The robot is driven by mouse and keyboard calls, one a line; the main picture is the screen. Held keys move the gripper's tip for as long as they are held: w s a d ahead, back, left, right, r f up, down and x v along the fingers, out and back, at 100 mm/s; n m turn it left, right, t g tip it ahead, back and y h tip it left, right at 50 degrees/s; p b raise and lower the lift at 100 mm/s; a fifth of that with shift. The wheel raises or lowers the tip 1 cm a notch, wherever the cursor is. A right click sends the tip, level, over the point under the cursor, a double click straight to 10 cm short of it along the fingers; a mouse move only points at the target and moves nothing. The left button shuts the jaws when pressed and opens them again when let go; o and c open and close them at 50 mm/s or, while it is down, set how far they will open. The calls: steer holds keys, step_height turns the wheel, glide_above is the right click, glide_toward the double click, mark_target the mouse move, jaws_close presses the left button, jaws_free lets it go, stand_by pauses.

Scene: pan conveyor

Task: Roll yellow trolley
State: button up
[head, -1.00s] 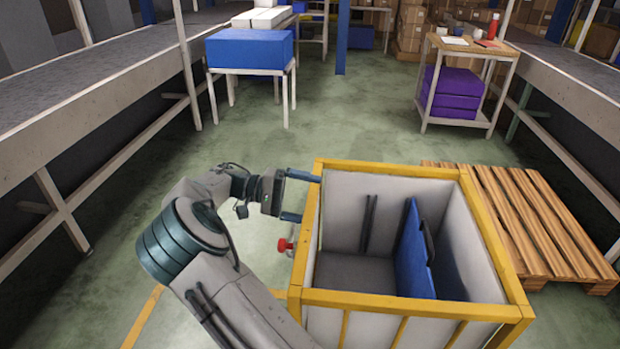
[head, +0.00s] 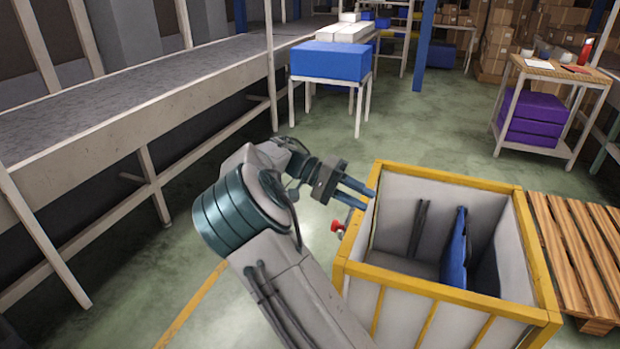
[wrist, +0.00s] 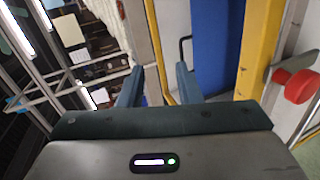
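The trolley (head: 455,293) is a pale open bin with yellow edging at the lower right of the head view. Its yellow left rim also shows in the wrist view (wrist: 258,45). My gripper (head: 370,201) is beside that rim, with its two fingers pointing across toward the bin. In the wrist view my gripper (wrist: 158,70) has its fingers apart, and nothing clearly sits between them. The rim appears to the right of the fingers there. Whether a finger touches it, I cannot tell. A red knob (head: 337,226) is on the trolley's left side, also in the wrist view (wrist: 298,87).
A blue panel (head: 455,250) stands inside the trolley. A wooden pallet (head: 575,250) lies close on its right. A conveyor (head: 150,95) runs along the left. A blue box (head: 330,62) on a stand and a shelf table (head: 560,75) are behind. Green floor between them is clear.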

steer(key=w+a+f+p, duration=0.1)
steer(key=w+f, duration=0.1)
steer(key=w, duration=0.3)
steer(key=w+a+f, duration=0.1)
steer(key=w+f, duration=0.2)
steer(key=w, duration=0.1)
steer(key=s+a+r+p, duration=0.1)
steer(key=s+a+r, duration=0.1)
steer(key=s+r, duration=0.1)
steer(key=w+a+f+p, duration=0.1)
steer(key=w+a+p, duration=0.3)
steer(key=w+a, duration=0.1)
steer(key=shift+a+f, duration=0.25)
steer(key=shift+a, duration=0.6)
